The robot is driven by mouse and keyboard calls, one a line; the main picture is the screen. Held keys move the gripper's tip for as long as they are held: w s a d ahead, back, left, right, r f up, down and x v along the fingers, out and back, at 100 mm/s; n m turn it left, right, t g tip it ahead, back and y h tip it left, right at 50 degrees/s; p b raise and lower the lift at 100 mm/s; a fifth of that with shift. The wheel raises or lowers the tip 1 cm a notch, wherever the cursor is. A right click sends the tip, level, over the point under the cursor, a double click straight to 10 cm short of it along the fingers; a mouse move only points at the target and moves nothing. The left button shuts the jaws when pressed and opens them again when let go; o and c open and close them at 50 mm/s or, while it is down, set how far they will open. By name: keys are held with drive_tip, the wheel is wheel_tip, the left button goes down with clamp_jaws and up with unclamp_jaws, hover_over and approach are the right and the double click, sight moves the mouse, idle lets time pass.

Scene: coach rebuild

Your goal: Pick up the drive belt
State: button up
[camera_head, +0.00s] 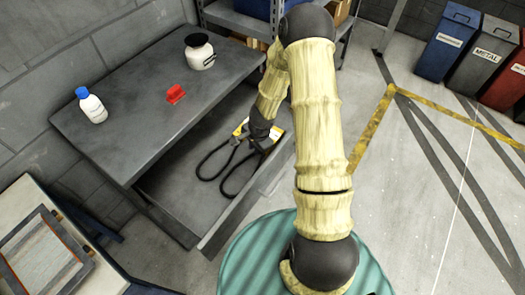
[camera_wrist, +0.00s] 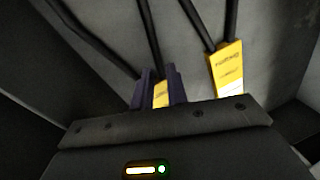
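The drive belt (camera_head: 213,160) is a black looped belt with yellow sleeves, inside the open drawer (camera_head: 165,190) under the grey workbench. In the wrist view, one yellow sleeve (camera_wrist: 161,94) sits between the two dark fingers of my gripper (camera_wrist: 160,86), with a finger close against each side. Another yellow sleeve (camera_wrist: 227,68) is to the right, outside the fingers. Black strands run up from both sleeves. In the head view, my gripper (camera_head: 262,143) reaches down into the drawer at the belt's right end, and its fingertips are hard to make out.
On the bench top (camera_head: 140,90) stand a white bottle with a blue cap (camera_head: 91,106), a small red object (camera_head: 175,94) and a white jar with a dark lid (camera_head: 200,52). Drawer walls surround my gripper closely. Shelving stands behind; bins (camera_head: 447,45) are at right.

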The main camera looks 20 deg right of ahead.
drive_tip(key=shift+w+a+f, duration=0.1)
drive_tip(key=shift+w+f, duration=0.05)
drive_tip(key=shift+f, duration=0.45)
drive_tip(key=shift+w+f, duration=0.1)
drive_tip(key=shift+f, duration=0.45)
clamp_jaws()
drive_tip(key=shift+r, duration=0.15)
wheel_tip(320, 180, up, 10)
drive_tip(key=p, duration=0.5)
